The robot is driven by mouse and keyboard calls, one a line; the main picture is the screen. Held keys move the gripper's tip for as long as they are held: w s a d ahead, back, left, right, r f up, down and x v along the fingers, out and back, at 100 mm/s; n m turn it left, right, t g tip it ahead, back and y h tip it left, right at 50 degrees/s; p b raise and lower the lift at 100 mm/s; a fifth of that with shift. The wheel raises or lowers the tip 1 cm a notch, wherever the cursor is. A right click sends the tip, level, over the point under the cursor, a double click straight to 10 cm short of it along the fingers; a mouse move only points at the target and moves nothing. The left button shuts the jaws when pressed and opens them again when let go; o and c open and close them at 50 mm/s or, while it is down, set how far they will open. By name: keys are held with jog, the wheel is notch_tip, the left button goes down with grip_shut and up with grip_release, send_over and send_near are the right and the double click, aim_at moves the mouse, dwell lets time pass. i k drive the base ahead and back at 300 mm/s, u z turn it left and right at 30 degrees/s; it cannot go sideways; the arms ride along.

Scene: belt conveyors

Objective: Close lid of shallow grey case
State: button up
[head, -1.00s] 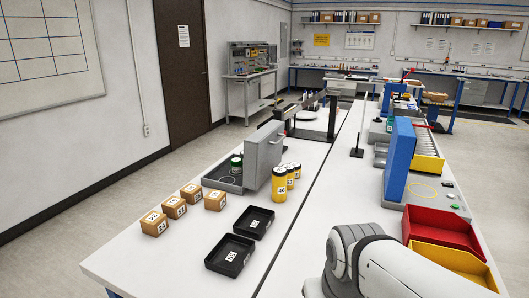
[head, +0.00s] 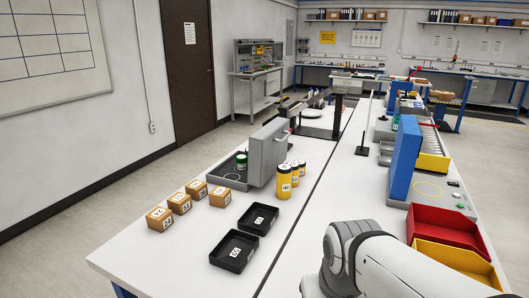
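The shallow grey case (head: 216,177) sits on the left white table. Its light grey lid (head: 265,157) stands upright along the right side, so the case is open. A green-topped can (head: 241,161) stands inside the case. Part of the interior is hidden behind the lid. My white arm shows at the bottom right, well apart from the case; my gripper is not in view.
Yellow jars (head: 284,181) stand right beside the lid. Several small cardboard boxes (head: 160,219) and two black trays (head: 233,251) lie in front. On the right table are a blue upright panel (head: 404,158), a red bin (head: 447,229) and a yellow bin (head: 456,263).

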aim_at(267, 147)
jog(key=k, duration=0.55)
jog(key=z, duration=2.95)
jog(key=k, duration=1.35)
jog(key=u, duration=1.85)
jog(key=i, duration=1.05)
jog(key=u, duration=0.05)
